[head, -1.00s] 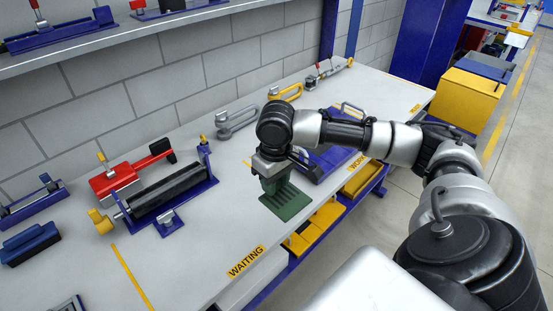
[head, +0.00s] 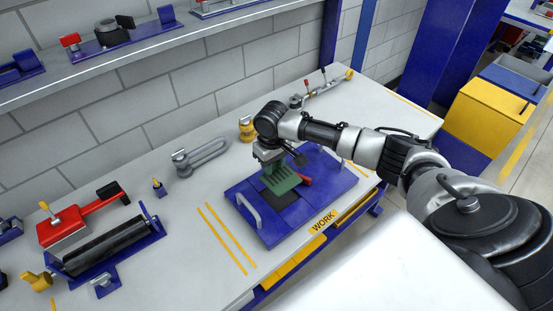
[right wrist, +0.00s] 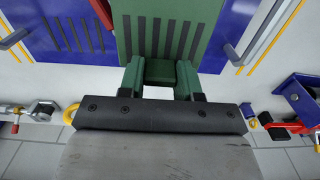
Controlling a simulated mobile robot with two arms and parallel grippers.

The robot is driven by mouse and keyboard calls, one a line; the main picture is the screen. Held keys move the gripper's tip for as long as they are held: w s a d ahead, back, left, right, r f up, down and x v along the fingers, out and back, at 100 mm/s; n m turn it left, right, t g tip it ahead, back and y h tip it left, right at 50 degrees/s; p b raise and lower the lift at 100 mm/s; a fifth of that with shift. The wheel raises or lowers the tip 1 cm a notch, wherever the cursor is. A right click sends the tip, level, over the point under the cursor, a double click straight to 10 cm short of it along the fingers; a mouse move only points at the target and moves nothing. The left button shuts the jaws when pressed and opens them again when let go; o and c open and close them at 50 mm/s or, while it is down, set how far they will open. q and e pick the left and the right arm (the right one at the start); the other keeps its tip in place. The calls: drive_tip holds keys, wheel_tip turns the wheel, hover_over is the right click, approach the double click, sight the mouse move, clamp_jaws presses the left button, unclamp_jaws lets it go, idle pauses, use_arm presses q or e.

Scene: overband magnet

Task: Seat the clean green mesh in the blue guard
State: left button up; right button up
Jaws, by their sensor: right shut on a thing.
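My right gripper (head: 270,160) is shut on the green mesh (head: 281,183), a slotted green plate with an upright grip. It holds the mesh over the blue guard (head: 322,187), which lies on the bench by the WORK label. The mesh appears raised above the guard; the exact gap is hard to tell. A dark panel (head: 282,208) in the guard's middle is partly covered by the mesh. In the right wrist view the mesh (right wrist: 190,40) fills the top middle, and the guard's dark slotted panel (right wrist: 75,32) shows to its left. My left gripper is out of view.
The guard has a grey handle (head: 247,212) at its left and a red lever (head: 306,181) beside the mesh. A roller unit (head: 110,245) and a red tool (head: 75,226) stand at the left. Bare bench (head: 195,200) lies left of the guard.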

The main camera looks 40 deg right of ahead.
sight(272, 177)
drive_tip(key=shift+a+r, duration=0.1)
drive_tip(key=shift+a, duration=0.2)
drive_tip(key=shift+d+p, duration=0.15)
drive_tip(key=shift+p, duration=0.2)
drive_tip(key=shift+f, duration=0.6)
wheel_tip(272, 177, down, 2)
drive_tip(key=shift+f+b, duration=0.25)
drive_tip(key=shift+b, duration=0.45)
drive_tip(key=shift+f+b, duration=0.45)
drive_tip(key=shift+f, duration=0.6)
use_arm(q)
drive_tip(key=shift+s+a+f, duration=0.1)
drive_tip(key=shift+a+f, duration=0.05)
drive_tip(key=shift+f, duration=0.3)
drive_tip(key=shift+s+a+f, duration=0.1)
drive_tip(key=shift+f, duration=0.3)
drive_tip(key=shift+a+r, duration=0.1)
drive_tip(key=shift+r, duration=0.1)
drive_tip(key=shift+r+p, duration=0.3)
drive_tip(key=shift+p, duration=0.2)
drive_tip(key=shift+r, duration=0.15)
